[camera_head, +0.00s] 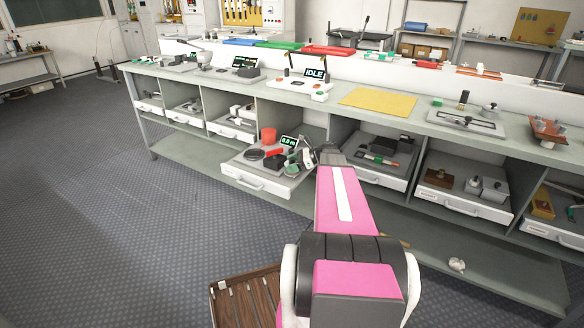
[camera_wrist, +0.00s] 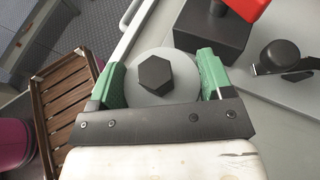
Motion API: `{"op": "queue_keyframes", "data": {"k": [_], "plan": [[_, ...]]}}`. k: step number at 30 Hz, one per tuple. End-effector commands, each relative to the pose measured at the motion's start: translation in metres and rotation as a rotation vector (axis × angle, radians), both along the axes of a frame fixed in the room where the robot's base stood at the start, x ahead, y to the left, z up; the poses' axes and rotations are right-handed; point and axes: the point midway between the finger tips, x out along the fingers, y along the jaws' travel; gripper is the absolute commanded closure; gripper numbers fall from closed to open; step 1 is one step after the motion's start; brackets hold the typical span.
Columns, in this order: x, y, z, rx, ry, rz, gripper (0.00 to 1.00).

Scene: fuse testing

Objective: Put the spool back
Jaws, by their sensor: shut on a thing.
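My gripper (camera_wrist: 160,80) is shut on a grey round piece with a black hexagonal centre (camera_wrist: 154,73), which looks like the spool seen end-on. The green fingers hold it on its left and right sides. In the head view my gripper (camera_head: 308,158) is over the right part of a pulled-out drawer (camera_head: 256,183); the held piece is hard to make out there. In the wrist view the piece overlaps the light drawer surface; I cannot tell whether it touches it.
In the drawer are a red cylinder (camera_head: 268,136), a black block (camera_wrist: 211,32) and a small display (camera_head: 289,141). Above, the bench carries a device reading IDLE (camera_head: 314,73) and a yellow mat (camera_head: 378,102). A slatted wooden crate (camera_head: 245,300) stands below.

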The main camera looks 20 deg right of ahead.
Motion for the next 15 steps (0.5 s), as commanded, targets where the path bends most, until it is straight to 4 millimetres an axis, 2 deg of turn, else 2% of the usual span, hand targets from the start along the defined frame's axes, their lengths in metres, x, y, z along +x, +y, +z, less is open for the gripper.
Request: {"op": "queue_keyframes", "data": {"k": [3,14,15], "plan": [[0.0005,-0.0001,-0.0127,0.0,0.001,0.0,0.55],[0.0003,0.0001,-0.0157,0.0,0.0,0.0,0.55],[0.0002,0.0002,-0.0155,0.0,-0.001,0.0,0.17]]}}
